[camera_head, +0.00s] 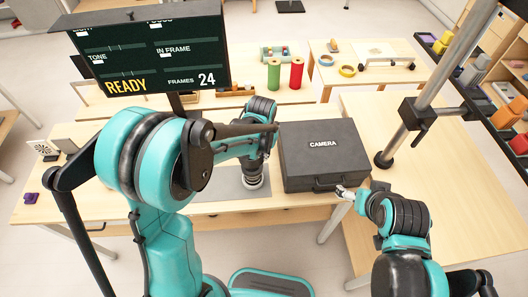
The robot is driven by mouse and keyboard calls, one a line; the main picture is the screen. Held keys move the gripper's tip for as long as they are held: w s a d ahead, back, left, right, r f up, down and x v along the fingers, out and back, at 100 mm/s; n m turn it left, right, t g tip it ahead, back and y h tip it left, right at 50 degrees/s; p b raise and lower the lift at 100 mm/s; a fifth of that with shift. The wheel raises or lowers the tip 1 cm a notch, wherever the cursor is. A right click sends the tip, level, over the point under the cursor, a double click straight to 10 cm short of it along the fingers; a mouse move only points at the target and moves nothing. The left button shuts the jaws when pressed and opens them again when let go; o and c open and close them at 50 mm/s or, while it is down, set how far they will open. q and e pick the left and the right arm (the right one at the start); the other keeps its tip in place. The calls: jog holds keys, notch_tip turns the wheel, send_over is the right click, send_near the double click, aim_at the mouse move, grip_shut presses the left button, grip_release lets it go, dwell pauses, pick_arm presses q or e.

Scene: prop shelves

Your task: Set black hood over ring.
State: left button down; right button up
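My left arm reaches over the grey mat (205,190) on the near table. My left gripper (254,160) is at the mat, just left of the camera case, and my own arm hides most of its fingers. A dark round piece with pale bands (253,180) shows right below it, upright at the mat. I cannot tell whether this is the hood, the ring or both, nor whether the fingers hold it. My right gripper (346,192) is beside the case's front right corner, small in view, and its opening is unclear.
A dark case marked CAMERA (322,153) stands right of the mat. A metal pole with a black clamp (418,112) rises at the right. A dark sign (150,55) hangs at the upper left. Red (297,73) and green (274,74) spools stand behind. The right table (450,190) has free room.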

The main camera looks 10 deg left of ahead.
pick_arm(q)
jog(key=shift+f+b, duration=1.4)
jog(key=shift+f, duration=0.8)
jog(key=shift+s+f+b, duration=0.1)
jog(key=shift+b, duration=0.25)
jog(key=shift+f+b, duration=0.8)
jog(key=shift+b, duration=0.2)
dwell(2.6)
jog(key=c, duration=1.6)
grip_release()
jog(key=shift+c, duration=0.2)
notch_tip(320, 180, up, 12)
jog(key=s, duration=0.1)
jog(key=shift+s, duration=0.25)
